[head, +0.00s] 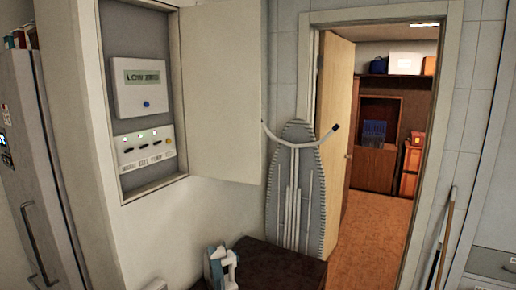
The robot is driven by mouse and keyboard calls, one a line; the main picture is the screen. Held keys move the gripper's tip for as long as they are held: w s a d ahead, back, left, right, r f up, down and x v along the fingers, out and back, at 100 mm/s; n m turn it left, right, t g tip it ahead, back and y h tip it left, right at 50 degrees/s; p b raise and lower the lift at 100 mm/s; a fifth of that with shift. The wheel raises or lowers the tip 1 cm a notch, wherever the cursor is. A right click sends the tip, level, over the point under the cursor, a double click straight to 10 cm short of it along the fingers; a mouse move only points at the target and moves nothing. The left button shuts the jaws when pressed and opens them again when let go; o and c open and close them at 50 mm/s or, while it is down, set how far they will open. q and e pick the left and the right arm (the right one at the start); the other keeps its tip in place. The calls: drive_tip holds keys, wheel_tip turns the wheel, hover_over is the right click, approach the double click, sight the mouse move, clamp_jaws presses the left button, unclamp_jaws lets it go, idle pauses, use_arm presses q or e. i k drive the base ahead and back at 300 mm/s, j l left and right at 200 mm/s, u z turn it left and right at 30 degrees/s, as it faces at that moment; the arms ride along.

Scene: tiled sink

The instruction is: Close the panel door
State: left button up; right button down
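The panel door (222,92) is a flat, pale door on the wall cabinet. It stands wide open, swung out to the right of the recess. The open recess (146,102) holds a white display unit (140,88) with a blue button, and a row of switches with small green lights (147,148) below it. The door's free edge is on the right, in front of the tiled wall. I can make out neither of my grippers in the head view, and nothing touches the door.
An ironing board (296,190) leans upright right of the panel door. A dark brown surface (277,266) and a white-and-blue object (221,266), perhaps an iron, are below. An open doorway (372,225) shows another room. A tall grey appliance (35,160) stands at left.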

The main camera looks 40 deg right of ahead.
sight(220, 43)
drive_tip(key=l+u, duration=0.1)
drive_tip(key=u, duration=1.35)
drive_tip(key=k+l, duration=0.65)
drive_tip(key=l, duration=0.25)
drive_tip(key=k+l+u, duration=0.1)
drive_tip(key=k+l, duration=0.55)
drive_tip(key=l, duration=0.2)
drive_tip(key=k+l, duration=0.7)
drive_tip(key=l, duration=0.15)
drive_tip(key=l+u, duration=0.05)
